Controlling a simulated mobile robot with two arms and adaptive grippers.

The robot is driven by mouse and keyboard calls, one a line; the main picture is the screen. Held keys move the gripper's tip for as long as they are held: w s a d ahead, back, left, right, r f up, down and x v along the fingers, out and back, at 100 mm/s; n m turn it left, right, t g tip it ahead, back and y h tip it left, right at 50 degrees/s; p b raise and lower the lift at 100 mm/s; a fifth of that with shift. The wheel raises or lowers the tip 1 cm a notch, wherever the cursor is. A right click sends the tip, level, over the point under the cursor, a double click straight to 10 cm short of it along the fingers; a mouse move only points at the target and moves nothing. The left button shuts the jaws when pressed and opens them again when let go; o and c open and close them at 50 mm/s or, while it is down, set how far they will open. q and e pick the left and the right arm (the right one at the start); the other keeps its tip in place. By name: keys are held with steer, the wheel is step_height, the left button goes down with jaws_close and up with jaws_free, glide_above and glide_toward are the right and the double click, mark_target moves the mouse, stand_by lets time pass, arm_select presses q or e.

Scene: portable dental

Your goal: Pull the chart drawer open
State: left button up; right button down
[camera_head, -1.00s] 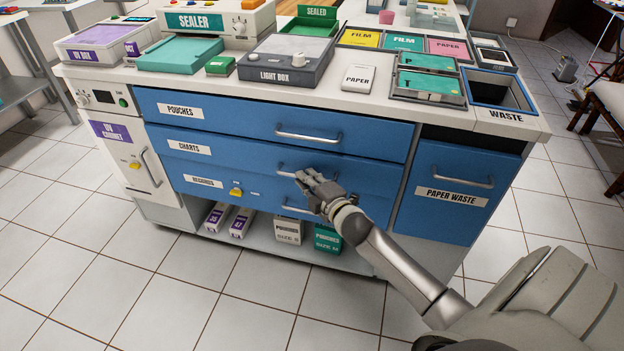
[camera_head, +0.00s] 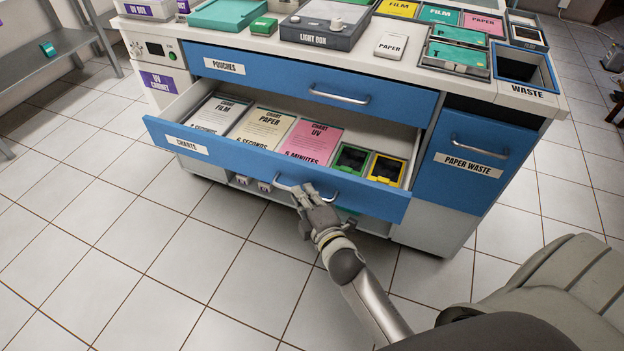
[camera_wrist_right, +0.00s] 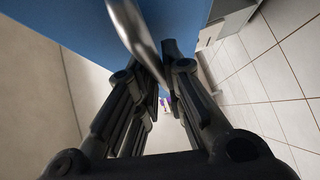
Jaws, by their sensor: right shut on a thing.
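The blue chart drawer (camera_head: 240,166), labelled CHARTS, stands well out from the cabinet. Inside lie white, cream and pink chart cards (camera_head: 312,140) and two small frames, one green and one yellow, at the right. My right gripper (camera_head: 306,190) is shut on the drawer's metal handle (camera_head: 285,184), at its left part. In the right wrist view the handle (camera_wrist_right: 133,32) runs between the two dark fingers (camera_wrist_right: 160,75), with the blue drawer front (camera_wrist_right: 75,30) behind it. My left gripper is not in view.
The closed POUCHES drawer (camera_head: 280,78) is above, and the closed PAPER WASTE drawer (camera_head: 473,150) is at the right. Sterilising gear and a waste opening (camera_head: 525,70) are on the worktop. The tiled floor (camera_head: 120,250) in front is clear.

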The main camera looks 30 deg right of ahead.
steer(key=shift+s+a, duration=0.8)
steer(key=shift+a, duration=0.1)
steer(key=c, duration=1.5)
jaws_free()
steer(key=s, duration=0.5)
steer(key=s+r, duration=0.1)
steer(key=s, duration=0.1)
steer(key=shift+s+a, duration=0.2)
steer(key=shift+a, duration=0.05)
